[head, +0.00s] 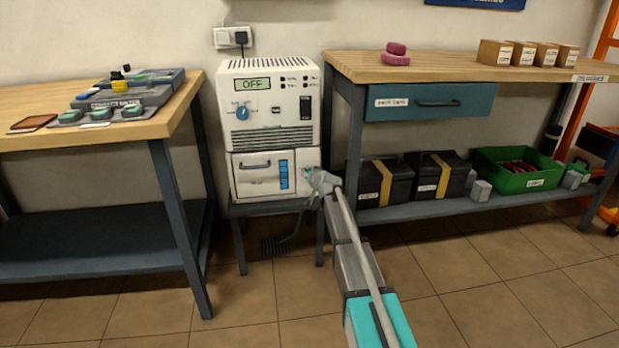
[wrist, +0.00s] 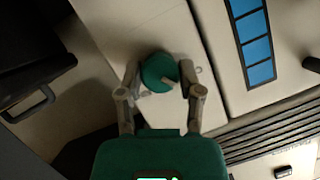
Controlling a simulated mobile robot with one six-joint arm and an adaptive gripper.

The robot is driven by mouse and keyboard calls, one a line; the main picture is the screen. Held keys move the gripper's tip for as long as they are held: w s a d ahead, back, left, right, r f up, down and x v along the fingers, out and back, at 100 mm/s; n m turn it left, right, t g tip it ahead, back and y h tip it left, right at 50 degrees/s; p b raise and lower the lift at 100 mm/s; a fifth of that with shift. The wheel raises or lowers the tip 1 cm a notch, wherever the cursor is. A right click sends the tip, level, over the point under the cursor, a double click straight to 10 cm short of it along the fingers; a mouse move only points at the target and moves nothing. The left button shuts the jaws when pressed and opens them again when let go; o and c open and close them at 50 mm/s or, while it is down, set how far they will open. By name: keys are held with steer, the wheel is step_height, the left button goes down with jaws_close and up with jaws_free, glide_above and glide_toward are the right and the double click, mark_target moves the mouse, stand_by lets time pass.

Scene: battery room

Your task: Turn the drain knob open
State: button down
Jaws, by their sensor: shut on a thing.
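The drain knob (wrist: 157,70) is a round green knob on the pale front of the white unit (head: 270,110). A small pale pointer shows on it, with small markings beside it in the wrist view. My gripper (wrist: 160,76) has one finger on each side of the knob and is shut on it. In the head view, my gripper (head: 312,178) reaches the lower right of the unit's front and mostly hides the knob. The unit's display (head: 252,84) reads OFF. A blue dial (head: 242,113) sits below it.
A blue level window (head: 284,174) and a handled panel (head: 255,165) are left of my gripper. The right bench's leg (head: 355,140) and black cases (head: 386,182) stand close on the right. The left bench (head: 95,130) is apart. Open floor lies in front.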

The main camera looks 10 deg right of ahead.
steer(key=m+y+b, duration=0.2)
steer(key=m, duration=0.1)
steer(key=shift+f+m+t, duration=0.2)
steer(key=shift+m+t, duration=0.1)
steer(key=shift+d+r+m+t+y+b, duration=0.1)
steer(key=shift+m+t+y+b, duration=0.3)
steer(key=shift+m+y+b, duration=0.6)
steer(key=shift+m+h, duration=0.3)
steer(key=shift+c, duration=1.3)
jaws_free()
steer(key=shift+r+p, duration=0.1)
steer(key=shift+p, duration=0.4)
